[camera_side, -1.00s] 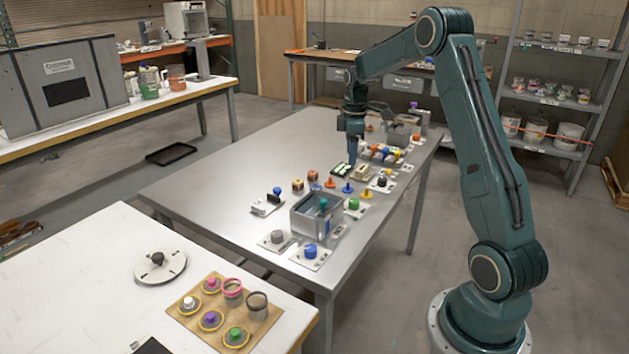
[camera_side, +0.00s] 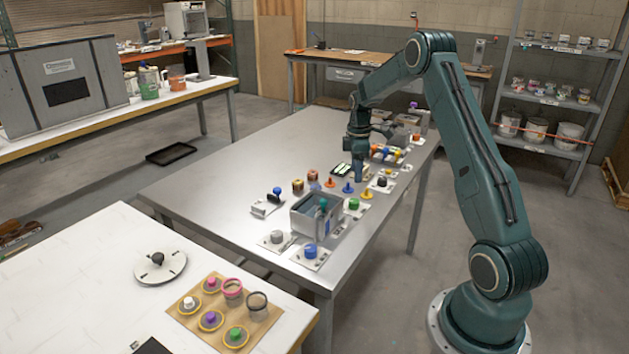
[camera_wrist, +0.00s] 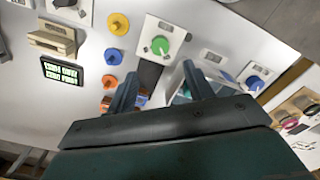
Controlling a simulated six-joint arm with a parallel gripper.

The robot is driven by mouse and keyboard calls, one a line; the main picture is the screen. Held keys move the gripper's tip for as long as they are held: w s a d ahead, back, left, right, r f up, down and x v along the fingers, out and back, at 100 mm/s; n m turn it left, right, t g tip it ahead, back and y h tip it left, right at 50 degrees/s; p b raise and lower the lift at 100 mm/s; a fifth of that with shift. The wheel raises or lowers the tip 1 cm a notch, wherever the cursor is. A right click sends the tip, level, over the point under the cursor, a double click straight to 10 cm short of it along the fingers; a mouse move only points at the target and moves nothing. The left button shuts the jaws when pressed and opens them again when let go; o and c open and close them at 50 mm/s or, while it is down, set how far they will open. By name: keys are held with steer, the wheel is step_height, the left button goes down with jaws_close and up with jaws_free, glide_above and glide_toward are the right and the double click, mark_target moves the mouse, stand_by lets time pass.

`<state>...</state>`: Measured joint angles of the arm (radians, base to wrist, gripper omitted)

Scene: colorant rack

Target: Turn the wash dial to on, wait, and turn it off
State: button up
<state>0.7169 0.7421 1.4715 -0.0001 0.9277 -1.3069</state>
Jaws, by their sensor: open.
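Several dials on white plates stand on the metal table, and no label is legible enough to tell which is the wash dial. A green dial (camera_side: 352,204) is beside the grey tub, a blue dial (camera_side: 310,251) and a grey dial (camera_side: 277,238) are at the near end, and a black dial (camera_side: 382,182) is farther back. My gripper (camera_side: 358,177) is above the table, behind the green dial. In the wrist view my gripper (camera_wrist: 161,82) is open and empty, with the green dial (camera_wrist: 160,46) beyond the fingertips and the blue dial (camera_wrist: 255,82) to the right.
The open grey tub (camera_side: 303,222) stands close to the green dial. Orange and blue pegs, small blocks and a dark display (camera_wrist: 61,72) stand around my gripper. The left half of the table (camera_side: 215,190) is mostly clear.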

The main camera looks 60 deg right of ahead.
mark_target(354, 200)
step_height(354, 200, down, 10)
steer(key=shift+f, duration=0.1)
stand_by(0.4)
steer(key=c, duration=1)
